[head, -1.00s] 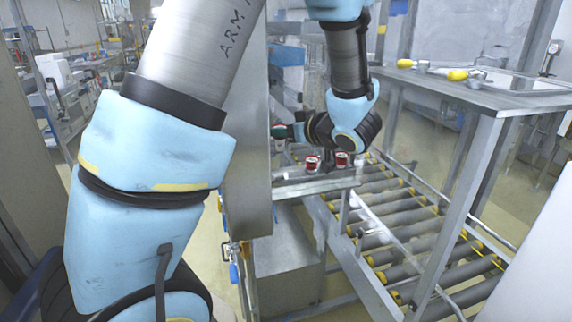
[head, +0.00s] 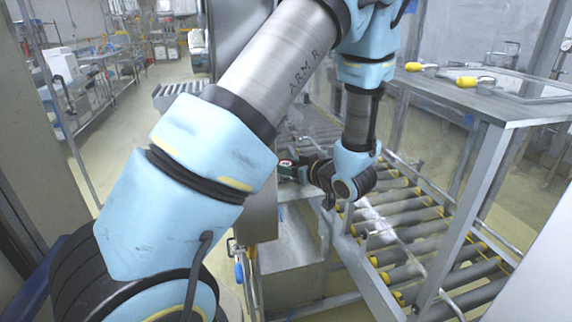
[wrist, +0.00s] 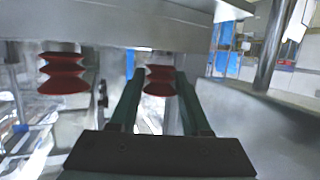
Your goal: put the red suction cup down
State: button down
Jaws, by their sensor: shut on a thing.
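My gripper (wrist: 158,76) is shut on a red suction cup (wrist: 160,86), a ribbed bellows shape, which shows between the two dark green fingers in the wrist view. The cup is just under a wide grey metal bar (wrist: 110,30); I cannot tell whether it touches the bar. A second red suction cup (wrist: 63,73) of the same shape is to the left, outside the fingers, close below the bar. In the head view my gripper (head: 288,171) is near the end of the conveyor, partly hidden by my arm, and the cups cannot be made out clearly.
A roller conveyor (head: 405,225) with yellow-ended rollers runs to the right of my gripper. A grey metal table (head: 490,100) with yellow-handled tools (head: 467,81) stands at the right. A metal cabinet (head: 292,262) is below my gripper. Open floor lies at the back left.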

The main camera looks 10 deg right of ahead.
jog(key=shift+f, duration=0.4)
jog(key=shift+c, duration=1.8)
grip_release()
jog(key=shift+r, duration=0.1)
jog(key=shift+r, duration=0.2)
jog(key=shift+s+d+r, duration=0.15)
jog(key=b+v, duration=0.3)
jog(key=v, duration=0.8)
jog(key=shift+s+b, duration=0.3)
jog(key=shift+b, duration=0.1)
jog(key=shift+d+r, duration=0.1)
jog(key=shift+d, duration=0.05)
